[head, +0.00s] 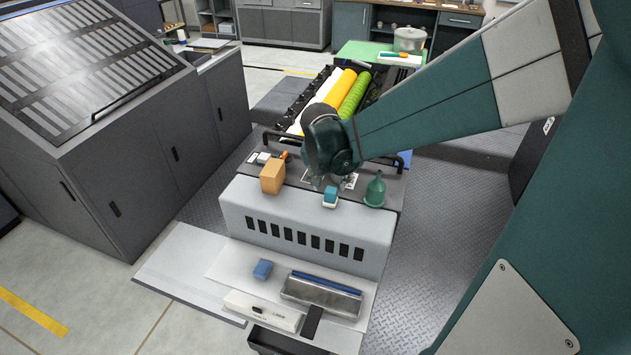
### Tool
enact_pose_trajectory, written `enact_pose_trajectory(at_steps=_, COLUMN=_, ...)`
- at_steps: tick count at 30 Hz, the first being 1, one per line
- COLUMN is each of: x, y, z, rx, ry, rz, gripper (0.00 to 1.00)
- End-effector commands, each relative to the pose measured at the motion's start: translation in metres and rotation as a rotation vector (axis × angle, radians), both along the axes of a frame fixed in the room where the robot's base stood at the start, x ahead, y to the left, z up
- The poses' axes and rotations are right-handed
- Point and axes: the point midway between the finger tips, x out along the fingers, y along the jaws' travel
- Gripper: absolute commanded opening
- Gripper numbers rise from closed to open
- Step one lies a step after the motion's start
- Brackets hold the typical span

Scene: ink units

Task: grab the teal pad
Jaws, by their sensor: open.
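The teal pad (330,194) is a small block with a teal top and a pale lower part. It sits on the top of the grey machine housing, near its front edge. My gripper (322,182) is just above and behind the pad, at the end of my dark teal arm. The fingers are small and partly hidden by the wrist, and I see nothing held in them. I cannot tell whether a fingertip touches the pad.
An orange-tan block (272,176) stands left of the pad, and a green funnel-shaped bottle (375,190) stands close on its right. Yellow (337,91) and green (355,95) rollers lie behind. A blue block (262,269) and metal tray (322,294) lie on the lower shelf.

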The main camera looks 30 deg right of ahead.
Motion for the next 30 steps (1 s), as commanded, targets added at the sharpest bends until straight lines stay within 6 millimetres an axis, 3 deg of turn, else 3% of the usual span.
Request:
enact_pose_trajectory(at_steps=19, x=0.008, y=-0.006, z=-0.022, rx=0.0, ry=0.0, rz=0.001, gripper=0.4)
enact_pose_trajectory(at_steps=30, x=0.008, y=-0.007, z=-0.024, rx=0.0, ry=0.0, rz=0.001, gripper=0.4)
